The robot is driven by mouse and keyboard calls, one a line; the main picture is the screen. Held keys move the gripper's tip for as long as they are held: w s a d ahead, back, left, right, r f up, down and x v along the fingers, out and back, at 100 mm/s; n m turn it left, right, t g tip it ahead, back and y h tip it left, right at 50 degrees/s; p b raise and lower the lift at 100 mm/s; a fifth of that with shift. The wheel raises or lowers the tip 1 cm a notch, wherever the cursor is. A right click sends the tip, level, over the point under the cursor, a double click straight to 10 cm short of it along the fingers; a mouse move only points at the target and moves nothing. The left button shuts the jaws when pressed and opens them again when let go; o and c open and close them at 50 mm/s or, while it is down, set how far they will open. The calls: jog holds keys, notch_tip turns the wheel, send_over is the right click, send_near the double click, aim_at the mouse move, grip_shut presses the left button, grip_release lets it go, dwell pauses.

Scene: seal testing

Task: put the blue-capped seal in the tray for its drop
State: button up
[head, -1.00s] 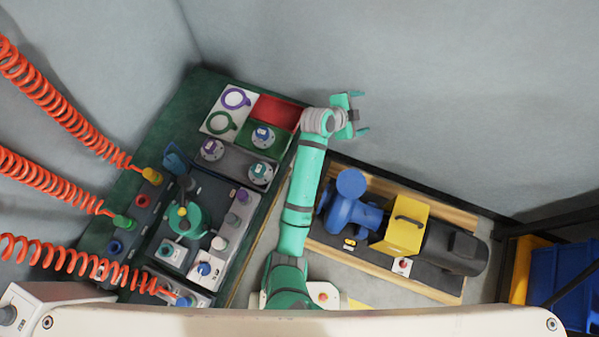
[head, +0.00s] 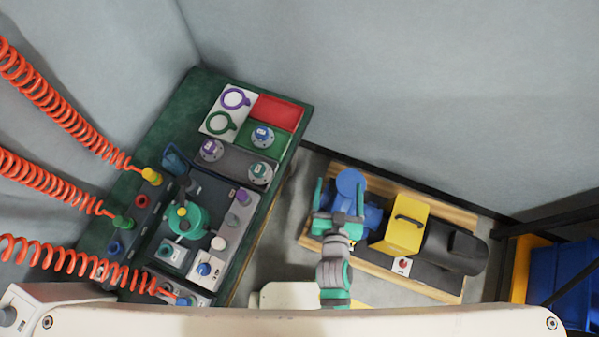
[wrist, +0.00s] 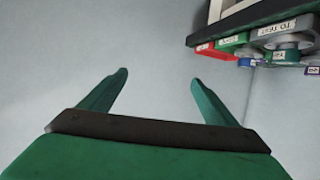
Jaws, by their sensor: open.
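The blue-capped seal (head: 262,136) stands in the green tray (head: 285,143) on the bench at the left in the head view. A red tray (head: 278,111) beside it is empty. A purple-capped seal (head: 210,150) and a teal-capped seal (head: 260,172) stand in the grey tray (head: 235,161). My gripper (head: 340,186) is open and empty, away from the bench and over the blue pump in the head view. Its two green fingers stand apart with nothing between them in the wrist view (wrist: 160,77).
A blue pump (head: 350,183) with a yellow cover (head: 403,228) sits on a wooden pallet right of the bench. A test rig with a teal round part (head: 188,222) fills the lower bench. Orange coiled hoses (head: 50,95) reach in from the left.

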jog(key=s+a+r+y, duration=0.1)
jog(key=s+a+r, duration=0.4)
jog(key=s, duration=0.3)
jog(key=s+a+r+n+t+y, duration=0.1)
jog(key=s+a+r, duration=0.4)
jog(key=s, duration=0.3)
jog(key=shift+a+r+n+t, duration=0.3)
jog(key=shift+a+r, duration=0.05)
jog(key=shift+a, duration=0.35)
